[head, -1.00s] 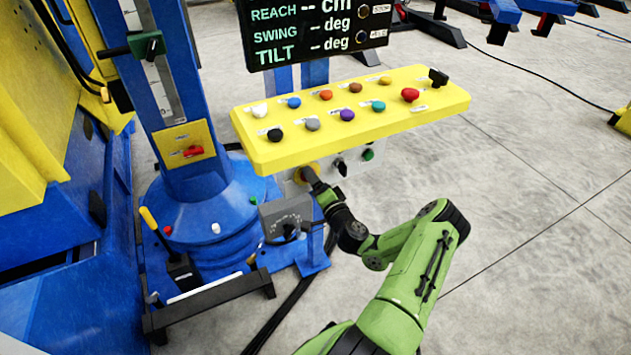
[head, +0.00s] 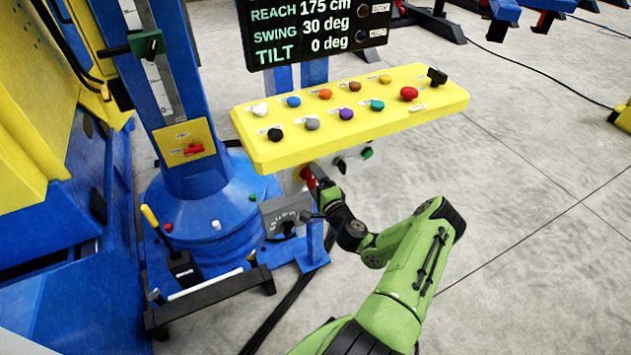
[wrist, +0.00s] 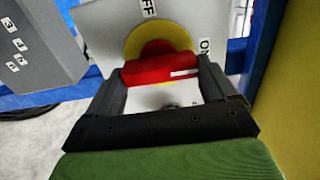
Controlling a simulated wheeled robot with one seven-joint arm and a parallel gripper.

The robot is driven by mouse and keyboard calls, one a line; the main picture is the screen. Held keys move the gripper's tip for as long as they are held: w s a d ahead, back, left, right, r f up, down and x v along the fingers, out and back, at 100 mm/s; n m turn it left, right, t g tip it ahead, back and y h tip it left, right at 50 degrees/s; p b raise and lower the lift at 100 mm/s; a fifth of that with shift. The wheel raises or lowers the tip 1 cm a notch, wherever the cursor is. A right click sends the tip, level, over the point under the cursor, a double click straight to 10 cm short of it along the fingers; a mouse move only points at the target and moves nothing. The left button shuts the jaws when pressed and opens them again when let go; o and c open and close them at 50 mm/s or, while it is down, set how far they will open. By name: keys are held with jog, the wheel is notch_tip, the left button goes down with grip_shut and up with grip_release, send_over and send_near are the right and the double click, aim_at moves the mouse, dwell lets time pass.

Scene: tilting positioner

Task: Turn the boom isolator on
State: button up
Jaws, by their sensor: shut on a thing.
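The isolator is a red rotary handle (wrist: 158,70) on a yellow round plate (wrist: 160,38), with OFF lettered above and ON to the right in the wrist view. The handle lies nearly level there, and its white mark is at its right end, towards ON. My gripper (wrist: 163,75) is shut on the handle, one finger at each end. In the head view the handle (head: 308,177) shows below the yellow control panel, partly hidden by my gripper (head: 316,180). The display (head: 315,28) reads REACH 175 cm, SWING 30 deg, TILT 0 deg.
The yellow panel (head: 262,160) with several coloured knobs overhangs my gripper. A black switch (head: 341,164) and a green button (head: 367,153) sit right of the handle. A grey box (head: 285,213) stands at left. Another red handle (head: 193,149) is on the blue column.

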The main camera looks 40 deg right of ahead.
jog(key=shift+r, duration=0.2)
jog(key=o, duration=0.8)
jog(key=shift+o, duration=0.2)
jog(key=shift+w+f, duration=0.1)
jog(key=shift+f, duration=0.05)
jog(key=p+v, duration=0.3)
jog(key=v, duration=1.2)
jog(key=shift+s, duration=0.35)
jog(key=shift+w+a, duration=0.1)
jog(key=shift+a, duration=0.1)
